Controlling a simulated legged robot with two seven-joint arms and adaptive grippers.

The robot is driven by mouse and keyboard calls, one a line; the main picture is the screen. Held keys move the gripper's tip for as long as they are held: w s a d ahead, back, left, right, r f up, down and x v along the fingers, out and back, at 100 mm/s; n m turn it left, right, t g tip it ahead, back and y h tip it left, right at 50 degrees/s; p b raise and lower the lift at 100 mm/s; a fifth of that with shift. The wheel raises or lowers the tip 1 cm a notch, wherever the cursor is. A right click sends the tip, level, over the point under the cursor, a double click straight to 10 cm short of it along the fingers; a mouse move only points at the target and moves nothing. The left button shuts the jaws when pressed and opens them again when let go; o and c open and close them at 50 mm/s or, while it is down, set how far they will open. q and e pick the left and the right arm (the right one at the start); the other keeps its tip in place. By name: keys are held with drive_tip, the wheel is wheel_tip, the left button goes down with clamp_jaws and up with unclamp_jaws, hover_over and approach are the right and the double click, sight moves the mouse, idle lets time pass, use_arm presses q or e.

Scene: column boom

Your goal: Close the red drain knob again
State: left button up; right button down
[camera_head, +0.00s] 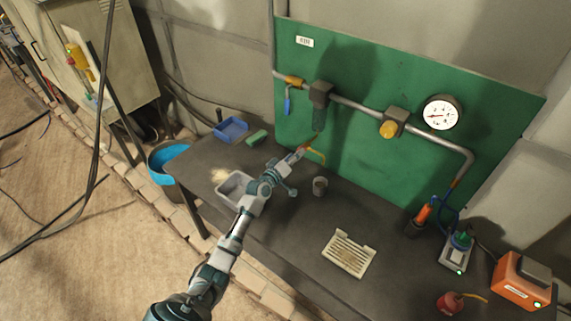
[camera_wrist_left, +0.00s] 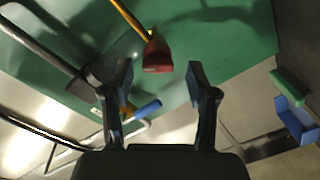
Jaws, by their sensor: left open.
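The red drain knob (camera_wrist_left: 158,56) shows in the left wrist view at the end of a thin yellow piece, in front of the green panel. In that view it lies between and slightly beyond the fingertips of my left gripper (camera_wrist_left: 161,72), with space on both sides. In the head view my left gripper (camera_head: 292,168) is open over the bench, below the dark filter unit (camera_head: 320,96) on the pipe. There the knob (camera_head: 304,148) is small and partly hidden by the gripper. I see no contact with it. My right gripper is not in view.
The green panel (camera_head: 370,140) carries a pipe, a gauge (camera_head: 441,112) and a blue-handled valve (camera_head: 287,104).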

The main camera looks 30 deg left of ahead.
use_arm(q)
drive_tip(key=s+a, duration=0.1)
drive_tip(key=s, duration=0.9)
drive_tip(key=shift+a+r, duration=0.2)
drive_tip(key=shift+r, duration=0.05)
